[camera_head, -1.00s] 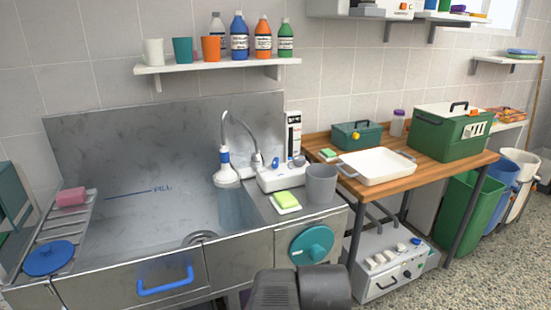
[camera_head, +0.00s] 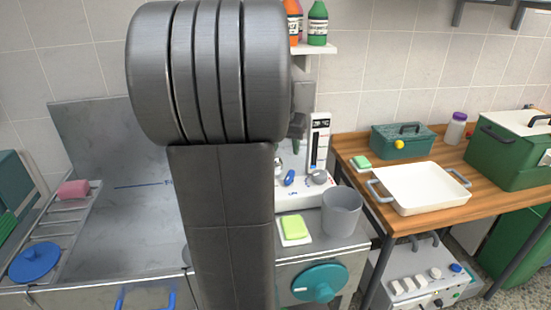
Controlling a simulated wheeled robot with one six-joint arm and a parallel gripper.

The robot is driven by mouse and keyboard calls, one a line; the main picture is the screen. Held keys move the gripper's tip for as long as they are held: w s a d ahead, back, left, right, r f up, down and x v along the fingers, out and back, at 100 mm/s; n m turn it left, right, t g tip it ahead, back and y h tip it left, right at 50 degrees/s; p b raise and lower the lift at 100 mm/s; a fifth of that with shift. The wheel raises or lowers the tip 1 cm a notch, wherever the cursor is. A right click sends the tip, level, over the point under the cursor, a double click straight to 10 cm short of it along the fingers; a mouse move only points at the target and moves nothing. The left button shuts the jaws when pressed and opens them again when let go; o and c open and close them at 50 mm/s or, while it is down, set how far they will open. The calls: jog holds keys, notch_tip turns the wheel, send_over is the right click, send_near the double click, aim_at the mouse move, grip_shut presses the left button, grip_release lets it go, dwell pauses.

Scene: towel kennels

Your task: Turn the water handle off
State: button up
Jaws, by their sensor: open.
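A white tap unit (camera_head: 300,196) stands at the right end of the steel sink, with a small blue handle (camera_head: 289,178) and a grey handle (camera_head: 317,178) on its front. I cannot tell from markings which one is the water handle. The spout and shower head are hidden behind my arm.
A grey cup (camera_head: 342,211) and a green sponge (camera_head: 294,228) on a white dish stand in front of the tap unit. A teal wheel (camera_head: 320,282) is on the cabinet front. A wooden table (camera_head: 357,149) with a white tray (camera_head: 420,187) is at right.

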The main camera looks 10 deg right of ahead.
aim_at(289, 175)
jog(key=x, duration=1.3)
jog(key=shift+w+d+f, duration=0.1)
jog(key=shift+w+f, duration=0.05)
jog(key=shift+f, duration=0.1)
grip_shut()
jog(key=shift+f+m, duration=0.1)
jog(key=shift+m, duration=0.2)
jog(key=m+h+b, duration=0.1)
jog(key=m+b, duration=0.1)
jog(key=b, duration=0.1)
jog(key=shift+w+f+m+g, duration=0.1)
jog(key=shift+m+g, duration=0.2)
jog(key=shift+m, duration=0.1)
jog(key=m+g+h+b, duration=0.1)
jog(key=m+b, duration=0.2)
jog(key=m, duration=0.1)
jog(key=shift+w+m, duration=0.1)
jog(key=shift+m, duration=0.2)
jog(key=shift+r+m+g+h, duration=0.15)
jog(key=shift+m+g, duration=0.35)
jog(key=shift+m, duration=0.45)
jog(key=shift+r+m+g+h, duration=0.15)
jog(key=shift+m+g, duration=0.35)
jog(key=shift+m, duration=0.45)
